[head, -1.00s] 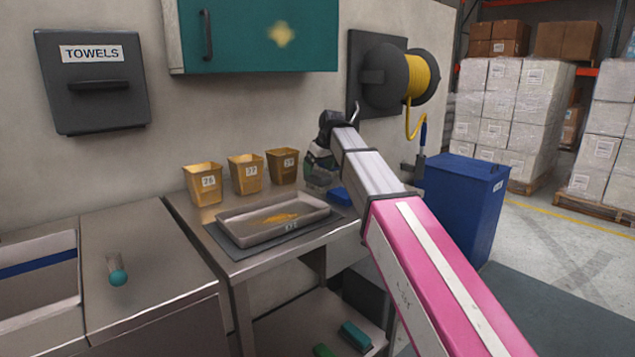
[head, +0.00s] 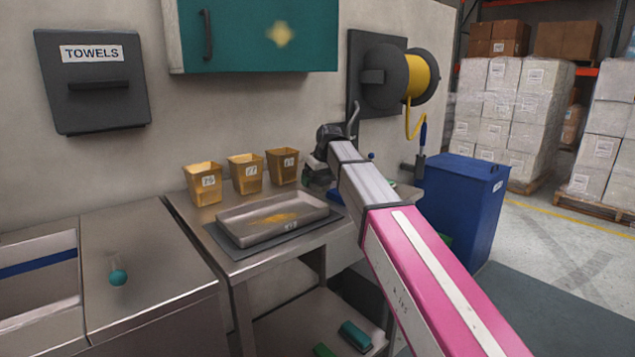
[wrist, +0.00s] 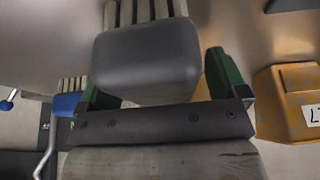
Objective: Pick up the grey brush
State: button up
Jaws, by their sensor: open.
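The grey brush (wrist: 145,65) is in the wrist view, a smooth dark grey block with pale bristle rows at its far end. It lies between the two green fingers of my gripper (wrist: 155,82). The fingers stand apart on either side of it, with a gap visible at the right; I cannot tell whether the left finger touches it. In the head view my gripper (head: 320,180) is low over the back right of the steel table, beside the bins. My gripper and arm hide the grey brush there.
A blue brush (wrist: 68,104) lies just left of the gripper in the wrist view. A yellow bin (wrist: 285,105) stands close on the right. On the steel table (head: 222,265), a metal tray (head: 235,232) sits front left of the gripper. A hose reel (head: 385,75) hangs behind.

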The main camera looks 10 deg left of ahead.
jog(key=shift+f, duration=0.25)
jog(key=c, duration=1.1)
jog(key=shift+r, duration=0.1)
jog(key=shift+c, duration=0.2)
jog(key=shift+r, duration=0.5)
jog(key=r, duration=0.4)
jog(key=shift+s+a, duration=0.15)
jog(key=shift+s, duration=0.2)
jog(key=s+a+r, duration=0.4)
jog(key=s+r, duration=0.2)
jog(key=s, duration=0.4)
jog(key=shift+a+r, duration=0.2)
jog(key=shift+a, duration=0.1)
